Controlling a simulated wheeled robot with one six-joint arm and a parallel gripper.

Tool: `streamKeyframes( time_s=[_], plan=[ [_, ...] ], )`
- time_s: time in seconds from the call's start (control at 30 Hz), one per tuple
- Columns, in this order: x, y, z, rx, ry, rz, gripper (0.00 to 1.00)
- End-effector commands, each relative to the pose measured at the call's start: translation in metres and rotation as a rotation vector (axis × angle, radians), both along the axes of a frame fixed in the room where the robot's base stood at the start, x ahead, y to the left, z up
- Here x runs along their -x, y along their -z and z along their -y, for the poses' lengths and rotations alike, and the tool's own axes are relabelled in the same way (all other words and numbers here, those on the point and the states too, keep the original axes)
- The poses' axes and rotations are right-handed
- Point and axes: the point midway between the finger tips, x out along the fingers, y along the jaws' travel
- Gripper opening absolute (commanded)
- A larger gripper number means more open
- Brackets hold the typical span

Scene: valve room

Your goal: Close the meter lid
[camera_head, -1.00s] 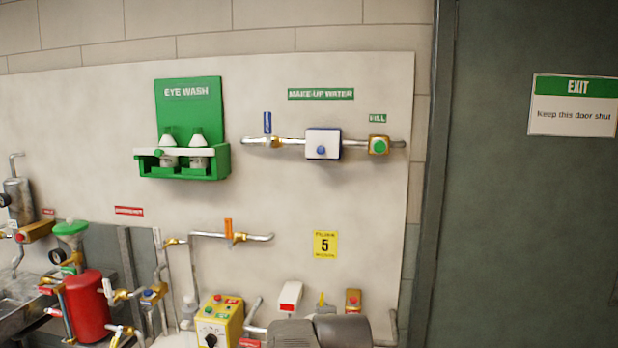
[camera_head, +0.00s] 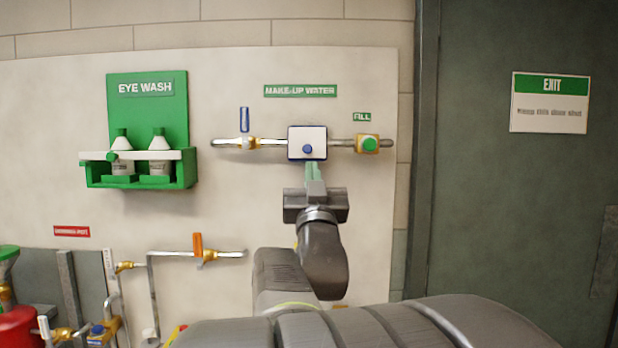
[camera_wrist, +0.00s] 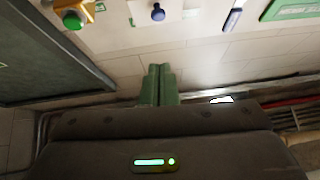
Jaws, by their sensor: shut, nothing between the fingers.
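The meter (camera_head: 307,135) is a small box with a white face and dark blue edges on the make-up water pipe. A blue knob (camera_head: 307,149) sits low on its face. I cannot tell from these views whether the lid lies fully shut. In the wrist view, which is upside down, the blue knob (camera_wrist: 158,12) shows at the top edge; most of the meter is out of frame. My gripper (camera_head: 313,169) has green fingers, shut together and empty, pointing up just below the meter in the head view. Its fingers (camera_wrist: 159,70) also show in the wrist view, apart from the knob.
A blue-handled valve (camera_head: 244,120) stands left of the meter, and a brass fitting with a green FILL button (camera_head: 369,144) is to its right. The eye wash station (camera_head: 148,140) is farther left. An orange-handled valve (camera_head: 198,245) is lower left. The grey door (camera_head: 500,220) is at right.

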Motion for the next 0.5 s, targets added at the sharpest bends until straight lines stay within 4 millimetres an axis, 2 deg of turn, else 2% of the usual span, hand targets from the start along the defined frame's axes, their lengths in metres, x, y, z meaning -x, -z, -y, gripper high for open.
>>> streamKeyframes(
  time_s=[0.03, 0.27, 0.5],
  plan=[
    [-0.011, -0.010, -0.001, 0.000, 0.001, -0.002, 0.00],
    [-0.052, -0.040, -0.003, -0.001, 0.002, -0.002, 0.00],
    [-0.079, -0.032, -0.005, 0.001, 0.001, -0.004, 0.00]
  ],
)
